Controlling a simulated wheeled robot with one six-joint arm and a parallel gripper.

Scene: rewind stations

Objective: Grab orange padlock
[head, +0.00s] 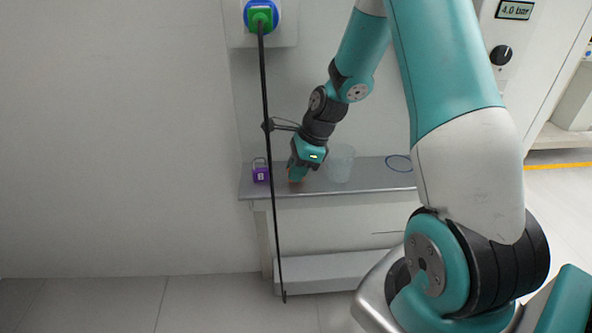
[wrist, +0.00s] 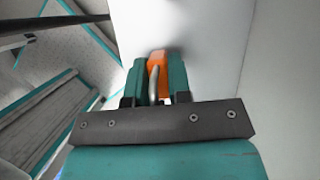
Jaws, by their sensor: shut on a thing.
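The orange padlock (wrist: 157,60) shows in the wrist view between the two teal fingers of my gripper (wrist: 161,78). Its metal shackle (wrist: 153,85) points back toward the gripper's palm. The gripper is shut on the padlock. In the head view my gripper (head: 297,175) points down at the grey shelf (head: 350,181). Only a small orange-brown bit shows at the fingertips there, so the padlock is mostly hidden. I cannot tell whether it touches the shelf.
A purple padlock (head: 261,173) marked B stands on the shelf left of my gripper. A clear cup (head: 341,163) stands close on the right, with a blue ring (head: 399,163) farther right. A black cable (head: 267,120) hangs from a green plug (head: 262,17) in front of the shelf.

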